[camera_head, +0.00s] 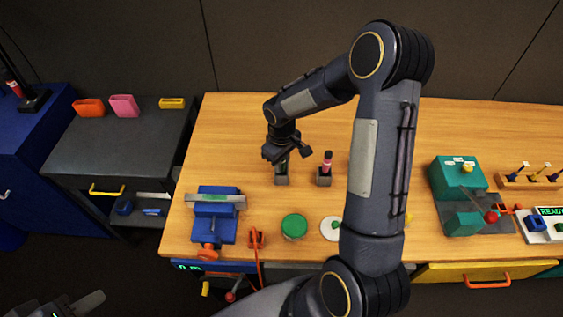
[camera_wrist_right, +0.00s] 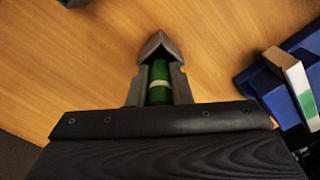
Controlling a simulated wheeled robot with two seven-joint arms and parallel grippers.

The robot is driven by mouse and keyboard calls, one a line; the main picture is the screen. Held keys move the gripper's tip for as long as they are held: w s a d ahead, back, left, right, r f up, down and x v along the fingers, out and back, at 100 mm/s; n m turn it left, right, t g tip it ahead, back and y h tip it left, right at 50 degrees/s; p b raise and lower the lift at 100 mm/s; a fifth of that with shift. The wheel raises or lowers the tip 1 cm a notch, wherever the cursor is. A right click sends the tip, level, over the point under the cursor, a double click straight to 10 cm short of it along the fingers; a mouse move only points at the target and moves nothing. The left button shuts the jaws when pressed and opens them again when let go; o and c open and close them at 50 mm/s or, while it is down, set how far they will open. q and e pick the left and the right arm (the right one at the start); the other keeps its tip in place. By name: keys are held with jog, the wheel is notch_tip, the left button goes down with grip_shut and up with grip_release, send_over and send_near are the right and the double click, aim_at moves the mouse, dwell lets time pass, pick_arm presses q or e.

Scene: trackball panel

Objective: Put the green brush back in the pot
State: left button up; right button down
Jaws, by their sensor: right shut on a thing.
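My right gripper (camera_head: 283,157) reaches in over the table and points down. It is shut on the green brush (camera_wrist_right: 159,84), whose green handle with a pale band shows between the fingers in the right wrist view. A small grey pot (camera_head: 282,179) stands directly below this gripper in the head view. The gripper hides the brush there, and I cannot tell whether the brush's lower end is inside the pot. A second grey pot (camera_head: 324,178) to the right holds a pink brush (camera_head: 327,162). My left gripper (camera_head: 72,305) is open and empty at the lower left, away from the table.
A blue vise (camera_head: 214,212) stands at the table's left. A green round lid (camera_head: 294,226) and a white dish (camera_head: 329,228) lie near the front edge. My right arm covers the middle. A green machine (camera_head: 455,180) stands right. The table's back left is clear.

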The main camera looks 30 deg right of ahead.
jog(key=shift+f, duration=0.2)
jog(key=c, duration=1.3)
grip_release()
jog(key=shift+r, duration=0.1)
